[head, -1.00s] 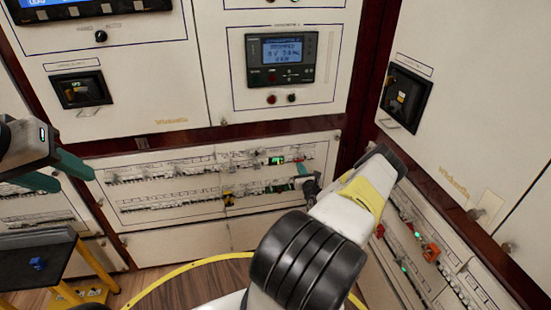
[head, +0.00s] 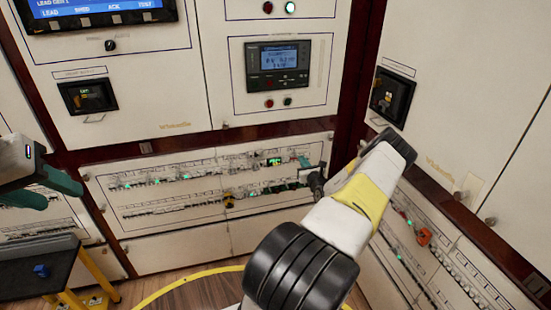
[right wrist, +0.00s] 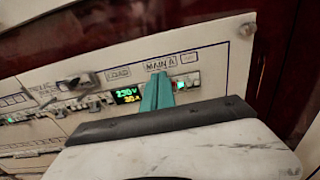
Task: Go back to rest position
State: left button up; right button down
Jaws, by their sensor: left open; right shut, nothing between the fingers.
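My left gripper (head: 48,191) is at the left edge of the head view, its green fingers spread apart and empty, in front of the left wall panel. My right arm reaches up from the bottom middle and bends toward the breaker rows (head: 218,187). In the head view my right gripper is largely hidden; a small teal piece near the right end of the upper row looks like its tip. In the right wrist view the teal fingers of my right gripper (right wrist: 158,84) are together and empty, in front of the panel below the MAIN A label (right wrist: 160,64).
A lit green meter (right wrist: 127,96) is left of the right fingers. A controller with a screen (head: 278,62) is on the cabinet above. A side cabinet (head: 450,100) stands close on the right. A yellow-framed stand (head: 95,272) is at lower left. A yellow ring (head: 160,297) marks the floor.

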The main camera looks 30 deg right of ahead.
jog(key=shift+s+r, duration=0.2)
jog(key=shift+s, duration=0.05)
dwell(0.3)
